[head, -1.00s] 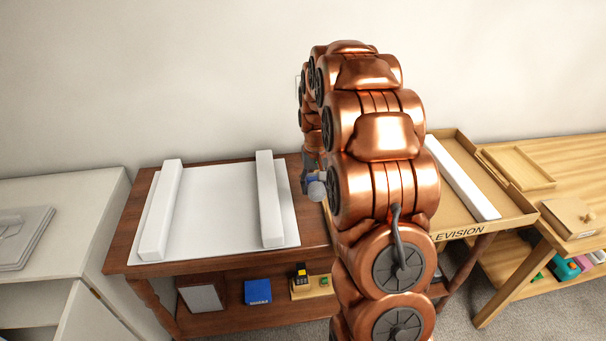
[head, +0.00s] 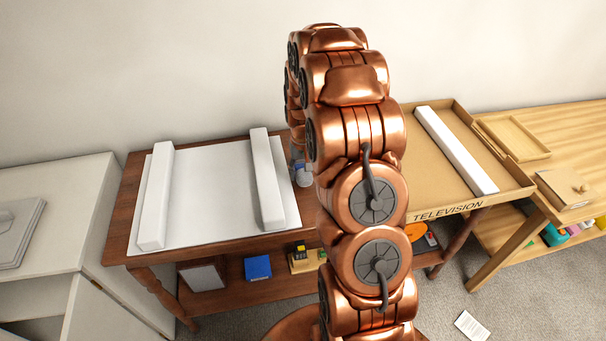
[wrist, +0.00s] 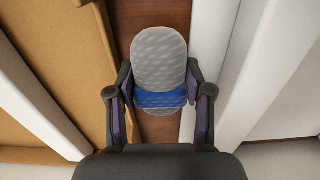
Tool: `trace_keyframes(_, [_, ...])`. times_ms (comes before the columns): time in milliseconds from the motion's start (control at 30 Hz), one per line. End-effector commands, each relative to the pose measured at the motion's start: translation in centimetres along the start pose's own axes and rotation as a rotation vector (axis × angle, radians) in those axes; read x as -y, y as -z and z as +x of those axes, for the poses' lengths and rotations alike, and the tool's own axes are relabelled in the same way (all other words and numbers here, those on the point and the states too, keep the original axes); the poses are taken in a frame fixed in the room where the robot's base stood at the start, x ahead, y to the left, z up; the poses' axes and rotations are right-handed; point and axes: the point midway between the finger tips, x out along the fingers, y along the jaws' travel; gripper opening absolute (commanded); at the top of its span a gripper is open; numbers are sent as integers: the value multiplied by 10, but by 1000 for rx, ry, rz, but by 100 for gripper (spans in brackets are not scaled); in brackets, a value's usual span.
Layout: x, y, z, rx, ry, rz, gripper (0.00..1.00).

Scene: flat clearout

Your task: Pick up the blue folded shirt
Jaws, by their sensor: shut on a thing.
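My gripper (wrist: 160,100) shows in the wrist view with a finger on each side of a grey, rounded, patterned thing (wrist: 158,55) with a blue band across it. The fingers are shut on the blue band. I cannot tell from its shape whether this is the blue folded shirt. In the head view a small white and blue part of it (head: 303,175) shows beside my copper arm, above the brown table (head: 225,150). My arm hides most of the gripper there. No other clearly folded blue shirt shows.
A white panel with two white foam bars (head: 265,180) lies on the brown table. A cardboard television box (head: 445,207) with another bar is to the right. A blue box (head: 257,267) sits on the lower shelf. A pale cabinet (head: 60,225) stands left, a wooden desk (head: 550,135) right.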

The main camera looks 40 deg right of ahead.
Motion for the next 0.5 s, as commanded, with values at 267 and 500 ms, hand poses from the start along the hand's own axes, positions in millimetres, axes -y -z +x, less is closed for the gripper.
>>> trace_keyframes(267, [1, -1, 24, 1, 0, -1, 16])
trace_keyframes(500, [1, 0, 25, -1, 0, -1, 16])
